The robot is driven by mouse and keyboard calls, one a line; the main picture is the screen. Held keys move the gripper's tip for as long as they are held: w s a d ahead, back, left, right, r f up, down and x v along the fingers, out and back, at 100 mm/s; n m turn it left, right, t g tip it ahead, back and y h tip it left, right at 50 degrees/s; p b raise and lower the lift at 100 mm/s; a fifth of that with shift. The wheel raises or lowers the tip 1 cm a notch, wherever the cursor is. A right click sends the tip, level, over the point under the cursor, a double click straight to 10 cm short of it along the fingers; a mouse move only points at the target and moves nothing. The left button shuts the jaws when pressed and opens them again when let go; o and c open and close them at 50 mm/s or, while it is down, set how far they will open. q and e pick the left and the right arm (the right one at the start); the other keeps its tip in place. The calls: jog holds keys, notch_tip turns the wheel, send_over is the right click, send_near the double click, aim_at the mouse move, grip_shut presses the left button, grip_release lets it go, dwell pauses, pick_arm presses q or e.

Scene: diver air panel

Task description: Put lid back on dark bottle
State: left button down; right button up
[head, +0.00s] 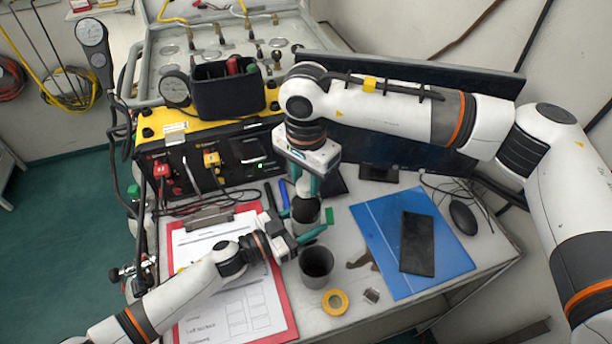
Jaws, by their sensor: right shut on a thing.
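My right gripper (301,193) points down from above, with its teal fingers shut on a dark round piece (305,211) that looks like the lid. The piece is at the top of a dark bottle (313,224), which is mostly hidden by the grippers. I cannot tell whether lid and bottle touch. My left gripper (305,232) comes in low from the left, its teal fingers beside the bottle. Whether those fingers grip the bottle is not clear.
An open dark grey cup (316,268) stands just in front, near a yellow tape roll (335,302). A red clipboard (281,303) lies left. A blue folder (375,225) with a black phone-like slab (417,244) lies right. The yellow-black air panel (225,155) stands behind.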

jog(key=m, duration=0.8)
jog(key=shift+m, duration=0.3)
jog(key=m, duration=0.7)
jog(key=o, duration=1.1)
jog(key=shift+r, duration=2.25)
jog(key=shift+c, duration=0.4)
